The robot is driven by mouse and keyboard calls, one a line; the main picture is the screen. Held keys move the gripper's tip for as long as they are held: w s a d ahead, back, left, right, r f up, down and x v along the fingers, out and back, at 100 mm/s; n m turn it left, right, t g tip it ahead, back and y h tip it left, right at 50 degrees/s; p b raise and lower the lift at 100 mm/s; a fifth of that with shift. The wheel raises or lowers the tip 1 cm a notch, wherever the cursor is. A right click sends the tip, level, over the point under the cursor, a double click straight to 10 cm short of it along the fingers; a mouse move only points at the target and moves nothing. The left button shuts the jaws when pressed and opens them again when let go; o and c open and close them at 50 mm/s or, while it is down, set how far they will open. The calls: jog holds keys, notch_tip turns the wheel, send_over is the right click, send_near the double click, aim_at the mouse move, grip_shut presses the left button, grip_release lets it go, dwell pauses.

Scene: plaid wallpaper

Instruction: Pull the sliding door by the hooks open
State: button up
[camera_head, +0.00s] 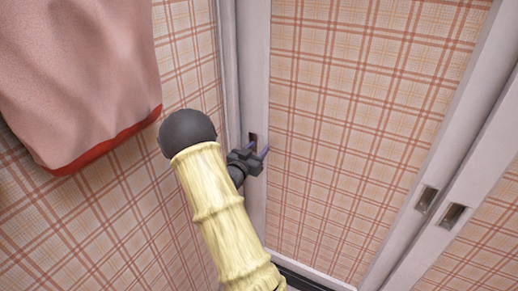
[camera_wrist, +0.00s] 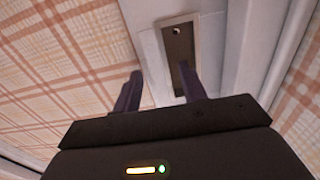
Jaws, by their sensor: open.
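The sliding door (camera_head: 350,120) has a plaid panel in a white frame. A recessed metal pull (camera_head: 252,138) sits in its left frame strip; in the wrist view the pull (camera_wrist: 179,45) is a dark upright slot near the top centre. My gripper (camera_head: 259,149) is open at this pull, its fingers toward the frame. In the wrist view my gripper (camera_wrist: 160,82) has its right finger overlapping the lower part of the pull, and its left finger over the edge of the white strip. Whether the right finger is inside the recess cannot be told. No hooks are clearly visible.
Pink cloth with a red hem (camera_head: 85,70) hangs at the upper left, near my arm. A plaid wall (camera_head: 110,215) is close on the left. Two more recessed pulls, the left one (camera_head: 426,199) and the right one (camera_head: 452,215), sit in white frames at right.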

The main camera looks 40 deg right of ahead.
jog(key=shift+w+d, duration=0.1)
grip_shut()
dwell(0.3)
